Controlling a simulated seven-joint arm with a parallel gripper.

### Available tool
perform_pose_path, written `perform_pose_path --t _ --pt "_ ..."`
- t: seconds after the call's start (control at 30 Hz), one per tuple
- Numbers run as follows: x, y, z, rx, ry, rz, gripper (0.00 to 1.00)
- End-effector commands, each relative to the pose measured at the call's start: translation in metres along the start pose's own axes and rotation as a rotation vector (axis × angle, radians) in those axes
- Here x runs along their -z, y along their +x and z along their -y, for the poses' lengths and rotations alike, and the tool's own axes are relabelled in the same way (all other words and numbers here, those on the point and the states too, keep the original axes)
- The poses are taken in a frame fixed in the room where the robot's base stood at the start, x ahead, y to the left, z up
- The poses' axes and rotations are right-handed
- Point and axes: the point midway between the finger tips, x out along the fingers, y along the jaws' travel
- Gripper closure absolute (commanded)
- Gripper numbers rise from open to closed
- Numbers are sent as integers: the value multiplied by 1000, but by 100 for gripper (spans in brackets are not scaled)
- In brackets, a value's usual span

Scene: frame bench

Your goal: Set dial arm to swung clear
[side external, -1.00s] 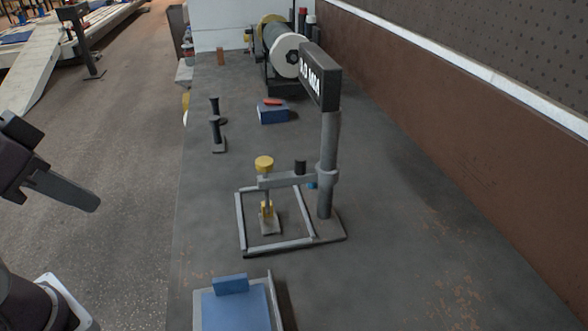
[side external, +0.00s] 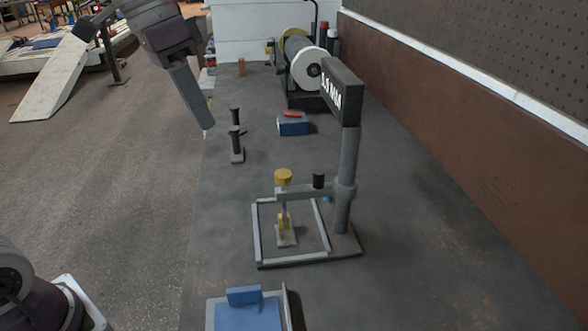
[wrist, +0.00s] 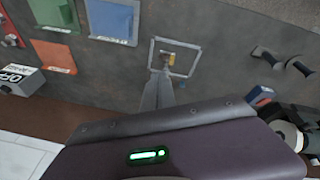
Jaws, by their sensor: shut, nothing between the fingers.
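The dial arm (side external: 304,193) is a grey horizontal bar reaching left from a collar on the upright post (side external: 348,165). It lies over the pale rectangular frame (side external: 257,235), with a yellow round piece (side external: 283,177) at its outer end and a black knob (side external: 318,181) partway along. A yellow-topped small block (side external: 284,228) stands inside the frame below the outer end. My gripper (side external: 207,125) is shut and empty, up and left of the stand, clear of it. In the wrist view, the frame (wrist: 187,67) shows beyond my grey fingers, which hide part of the stand.
A display box (side external: 342,92) tops the post. A blue box (side external: 292,124), black upright handles (side external: 236,145) and a reel machine (side external: 306,68) stand farther back. A blue tray (side external: 248,317) is in front. A brown wall (side external: 430,130) borders the bench's right side.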

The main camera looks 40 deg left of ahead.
Motion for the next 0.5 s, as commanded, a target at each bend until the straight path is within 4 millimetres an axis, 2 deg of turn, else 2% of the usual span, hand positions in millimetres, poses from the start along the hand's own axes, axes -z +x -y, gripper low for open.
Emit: perform_pose_path --t 0.03,0.1,0.2,0.33,0.5 --pt "23 8 13 -50 36 21 100" --pt "54 20 29 -131 110 35 100" --pt "89 44 54 -245 218 34 100" --pt "117 75 82 -369 341 7 100" --pt "130 100 102 -457 438 -31 100"
